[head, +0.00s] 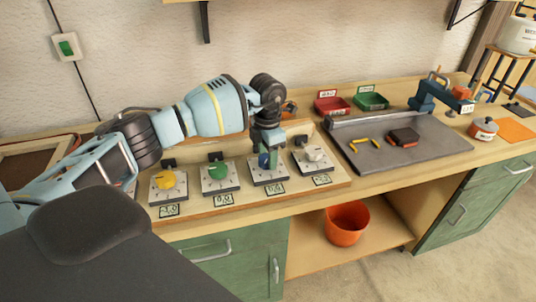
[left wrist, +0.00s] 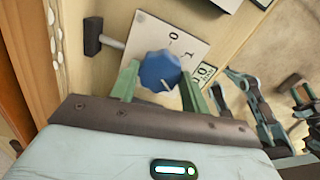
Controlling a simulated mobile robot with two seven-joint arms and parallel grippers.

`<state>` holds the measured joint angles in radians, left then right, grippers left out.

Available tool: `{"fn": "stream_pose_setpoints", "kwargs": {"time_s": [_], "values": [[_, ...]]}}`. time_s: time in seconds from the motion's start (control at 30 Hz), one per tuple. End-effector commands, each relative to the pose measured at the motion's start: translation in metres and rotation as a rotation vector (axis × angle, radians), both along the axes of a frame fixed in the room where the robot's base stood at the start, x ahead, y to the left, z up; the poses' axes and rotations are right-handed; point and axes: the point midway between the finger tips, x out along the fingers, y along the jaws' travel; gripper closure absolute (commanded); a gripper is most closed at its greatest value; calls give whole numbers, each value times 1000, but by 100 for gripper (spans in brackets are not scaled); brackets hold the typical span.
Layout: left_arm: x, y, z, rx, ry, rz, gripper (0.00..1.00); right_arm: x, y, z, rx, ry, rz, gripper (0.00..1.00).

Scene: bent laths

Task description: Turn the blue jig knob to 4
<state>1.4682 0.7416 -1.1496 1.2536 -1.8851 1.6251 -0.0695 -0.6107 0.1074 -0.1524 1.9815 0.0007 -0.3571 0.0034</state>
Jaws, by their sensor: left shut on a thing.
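The blue jig knob (head: 264,160) sits on a white dial plate (head: 270,176) on the wooden board, third among the knobs that show. The label in front of it (head: 275,188) seems to read 0.0. My left gripper (head: 268,156) comes down over the knob from above and is shut on it. In the left wrist view the blue knob (left wrist: 160,70) is between the two green fingers, and its white pointer line shows. Part of its dial is hidden by the gripper.
A yellow knob (head: 167,180) and a green knob (head: 217,170) stand to the left, a white knob (head: 313,152) to the right. A grey mat (head: 430,150) holds small tools. Red (head: 331,105) and green (head: 371,101) trays stand behind. An orange bucket (head: 345,225) is below.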

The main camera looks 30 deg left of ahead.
Motion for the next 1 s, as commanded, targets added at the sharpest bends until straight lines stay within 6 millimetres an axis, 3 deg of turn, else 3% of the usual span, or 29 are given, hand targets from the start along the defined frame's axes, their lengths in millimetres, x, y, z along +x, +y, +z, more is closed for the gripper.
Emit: {"fn": "stream_pose_setpoints", "kwargs": {"time_s": [0.7,1.0], "values": [[0,0,-2,0,2,-671,77,-11,-2,-15,-6,30,9,58],[0,0,-1,0,2,-876,77,-11,-1,-19,-4,33,9,58]]}}
